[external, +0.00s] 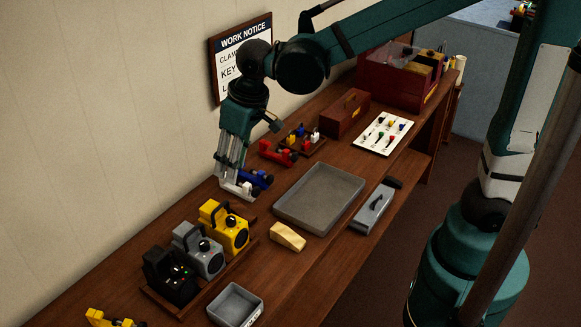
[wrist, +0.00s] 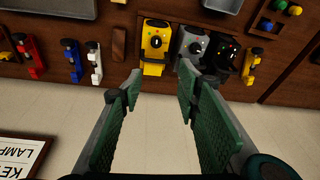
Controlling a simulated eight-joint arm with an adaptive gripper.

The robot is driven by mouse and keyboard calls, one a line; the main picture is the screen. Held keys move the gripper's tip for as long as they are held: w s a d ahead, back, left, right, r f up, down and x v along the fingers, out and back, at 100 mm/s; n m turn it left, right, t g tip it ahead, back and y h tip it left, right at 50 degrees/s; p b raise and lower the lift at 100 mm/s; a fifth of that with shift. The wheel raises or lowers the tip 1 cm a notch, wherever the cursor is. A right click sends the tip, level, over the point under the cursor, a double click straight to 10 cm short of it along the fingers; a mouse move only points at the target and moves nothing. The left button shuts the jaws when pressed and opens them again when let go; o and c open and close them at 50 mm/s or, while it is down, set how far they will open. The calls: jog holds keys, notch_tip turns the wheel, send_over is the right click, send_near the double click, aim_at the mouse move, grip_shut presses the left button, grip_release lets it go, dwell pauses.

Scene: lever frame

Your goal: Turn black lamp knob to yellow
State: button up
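The black lamp (external: 171,277) stands upright at the near left end of a row of lamps on a wooden base, beside the grey lamp (external: 199,250). Small coloured marks, including red and green, show on its face, but the knob's setting is too small to read. It also shows in the wrist view (wrist: 227,52), right of the grey lamp (wrist: 191,46) and the yellow lamp (wrist: 155,42). My gripper (external: 231,172) is open, up by the wall and away from the black lamp. In the wrist view its green-padded fingers (wrist: 158,92) are apart with nothing between them.
The yellow lamp (external: 225,228) ends the row. White (wrist: 33,55), blue (wrist: 75,62) and yellow (wrist: 251,66) clamps lie on the bench. A grey tray (external: 281,216), a wooden wedge (external: 288,237) and a small grey bin (external: 222,311) are nearby. The wall is close behind.

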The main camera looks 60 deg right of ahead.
jog(key=shift+a, duration=0.1)
jog(key=n+g+h+p, duration=0.1)
jog(key=g+p, duration=0.2)
jog(key=p, duration=0.1)
send_over(176, 268)
notch_tip(176, 268, down, 11)
jog(key=shift+f, duration=0.1)
jog(key=shift+a, duration=0.15)
jog(key=shift+f, duration=0.15)
jog(key=shift+f, duration=3.8)
